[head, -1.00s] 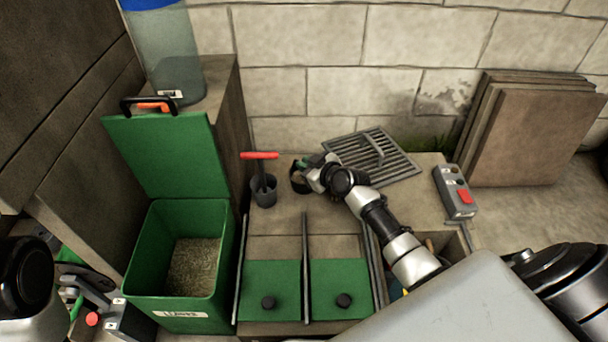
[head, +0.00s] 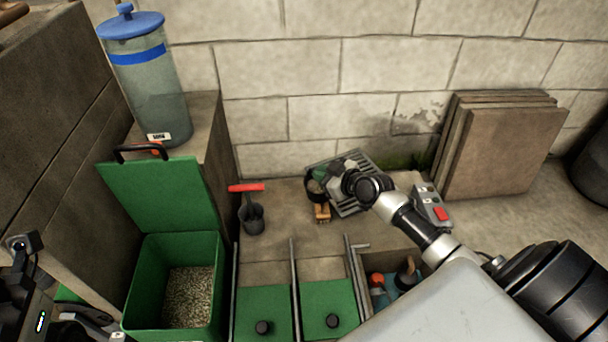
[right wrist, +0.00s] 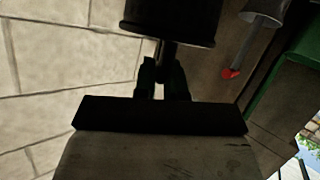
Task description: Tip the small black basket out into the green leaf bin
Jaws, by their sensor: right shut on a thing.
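My right gripper (head: 340,176) is shut on the small black basket (head: 311,192), which it holds above the ledge in front of the metal grate. In the right wrist view the fingers (right wrist: 163,82) grip a thin stem on the dark basket (right wrist: 170,22). Something pale shows inside the basket in the head view, too small to make out. The green leaf bin (head: 137,300) stands at the lower left with its lid (head: 160,190) raised and dry litter inside. My left arm shows at the lower left corner; its jaw state is unclear.
A small brush (head: 322,213) lies below the basket. The grate (head: 350,205), a control box (head: 432,205) and a clear canister (head: 150,95) stand around. Green panels (head: 262,305) lie in front.

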